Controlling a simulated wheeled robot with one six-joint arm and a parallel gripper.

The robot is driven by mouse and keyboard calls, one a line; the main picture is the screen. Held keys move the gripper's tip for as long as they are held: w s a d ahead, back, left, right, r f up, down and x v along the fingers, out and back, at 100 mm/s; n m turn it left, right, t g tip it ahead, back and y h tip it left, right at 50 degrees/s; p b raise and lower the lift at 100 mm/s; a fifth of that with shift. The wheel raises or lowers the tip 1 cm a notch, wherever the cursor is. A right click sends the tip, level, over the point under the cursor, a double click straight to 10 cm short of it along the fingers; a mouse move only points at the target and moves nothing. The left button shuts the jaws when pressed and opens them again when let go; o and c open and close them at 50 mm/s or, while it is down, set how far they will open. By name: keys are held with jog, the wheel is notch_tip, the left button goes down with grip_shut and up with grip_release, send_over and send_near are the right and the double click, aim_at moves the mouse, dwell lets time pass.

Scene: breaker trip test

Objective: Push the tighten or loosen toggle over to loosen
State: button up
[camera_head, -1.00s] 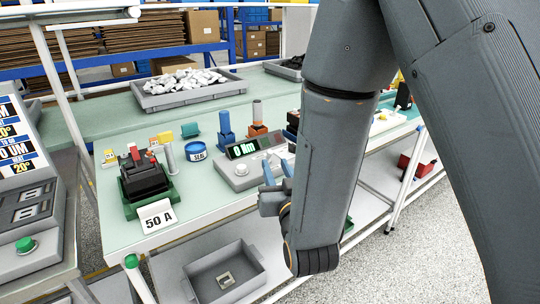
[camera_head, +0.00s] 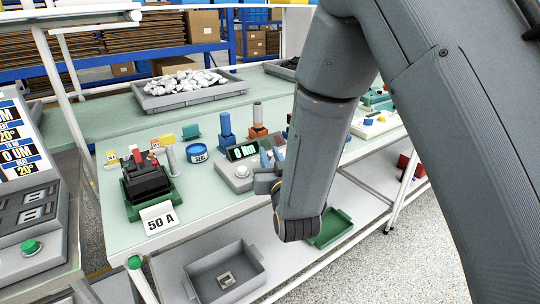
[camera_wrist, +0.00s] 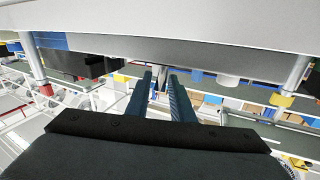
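The grey control box (camera_head: 233,185) with a lit "0 Nm" display (camera_head: 242,152) stands on the bench. A pale round knob (camera_head: 242,171) is on its left part. In the wrist view the fingers (camera_wrist: 160,80) are apart, beside the box's pale body (camera_wrist: 215,50). A small pale piece shows between the fingertips; I cannot tell whether it is the toggle.
Left of the box are a blue-lidded tub (camera_head: 197,154), a grey post (camera_head: 171,160) and a black breaker in a green holder (camera_head: 130,208), with a "50 A" card (camera_head: 159,218). Blue and orange holders stand behind. A grey bin (camera_head: 200,291) and green tray (camera_head: 340,222) are below.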

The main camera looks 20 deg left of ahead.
grip_shut()
jog(key=shift+r, duration=0.1)
jog(key=p, duration=0.1)
jog(key=g+p, duration=0.1)
jog(key=p, duration=0.1)
jog(key=shift+w+a+r+h, duration=0.1)
jog(key=shift+a+r+h, duration=0.1)
jog(key=shift+r+h, duration=0.1)
jog(key=p, duration=0.1)
jog(key=n+g+h+p, duration=0.1)
jog(key=shift+w+a+r+p, duration=0.15)
jog(key=shift+w+a+p, duration=0.05)
jog(key=shift+p, duration=0.15)
jog(key=g+h+p, duration=0.1)
jog(key=p, duration=0.1)
jog(key=a+n+g+p, duration=0.1)
jog(key=g+p, duration=0.1)
jog(key=p, duration=0.1)
jog(key=shift+w+h+p, duration=0.35)
jog(key=shift+w+h, duration=0.05)
jog(key=p, duration=0.1)
jog(key=g+h+p, duration=0.1)
jog(key=p, duration=0.1)
jog(key=shift+w+a+f, duration=0.15)
jog(key=shift+f, duration=0.15)
jog(key=shift+w+f+n+g+p, duration=0.1)
jog(key=shift+f+n+g+p, duration=0.15)
jog(key=shift+p, duration=0.2)
